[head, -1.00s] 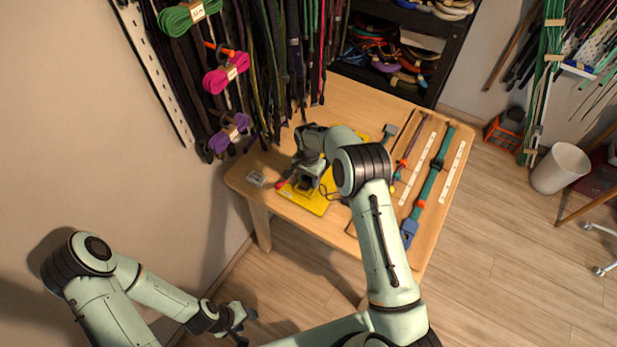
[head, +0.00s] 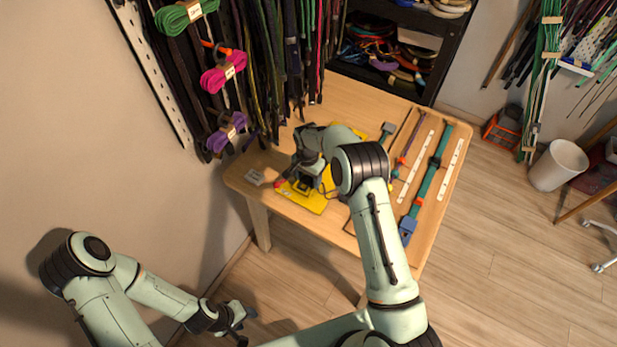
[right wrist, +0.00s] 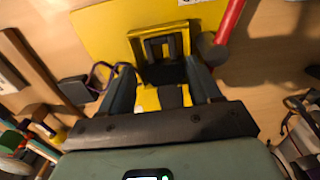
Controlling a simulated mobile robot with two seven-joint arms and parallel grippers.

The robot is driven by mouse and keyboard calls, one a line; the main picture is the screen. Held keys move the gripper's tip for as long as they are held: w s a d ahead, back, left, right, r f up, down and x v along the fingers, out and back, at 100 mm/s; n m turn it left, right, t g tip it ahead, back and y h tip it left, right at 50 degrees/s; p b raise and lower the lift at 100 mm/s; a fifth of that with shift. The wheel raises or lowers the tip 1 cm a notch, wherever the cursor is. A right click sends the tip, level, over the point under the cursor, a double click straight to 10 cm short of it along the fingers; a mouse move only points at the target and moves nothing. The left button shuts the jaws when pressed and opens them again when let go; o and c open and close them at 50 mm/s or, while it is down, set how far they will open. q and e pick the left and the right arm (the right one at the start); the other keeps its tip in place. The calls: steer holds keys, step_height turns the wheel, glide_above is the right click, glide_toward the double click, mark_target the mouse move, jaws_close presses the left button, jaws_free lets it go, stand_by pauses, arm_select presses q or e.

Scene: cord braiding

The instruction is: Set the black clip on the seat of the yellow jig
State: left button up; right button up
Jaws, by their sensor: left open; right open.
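The yellow jig (head: 311,202) lies flat near the front left of the wooden table. In the right wrist view its raised yellow frame (right wrist: 184,29) shows just beyond my right gripper (right wrist: 163,82). The black clip (right wrist: 161,72) lies at this frame, between the two fingertips. The fingers are apart and stand on either side of it, with a gap visible. Whether the clip is fully down on the seat is hard to tell. In the head view my right gripper (head: 302,184) is over the jig and hides the clip. My left gripper (head: 236,318) is open and empty, low beside the table.
A red rod (right wrist: 229,20) lies at the right of the jig frame in the right wrist view. A tray with a teal strap (head: 428,187) and white strips is on the table's right. Cords hang behind.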

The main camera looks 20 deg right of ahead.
steer(key=shift+w+a+r, duration=0.25)
steer(key=shift+a, duration=0.05)
steer(key=shift+w+r, duration=0.1)
steer(key=shift+r, duration=0.25)
step_height(320, 180, up, 12)
steer(key=shift+s+d, duration=0.25)
steer(key=shift+s, duration=0.05)
steer(key=shift+s, duration=0.1)
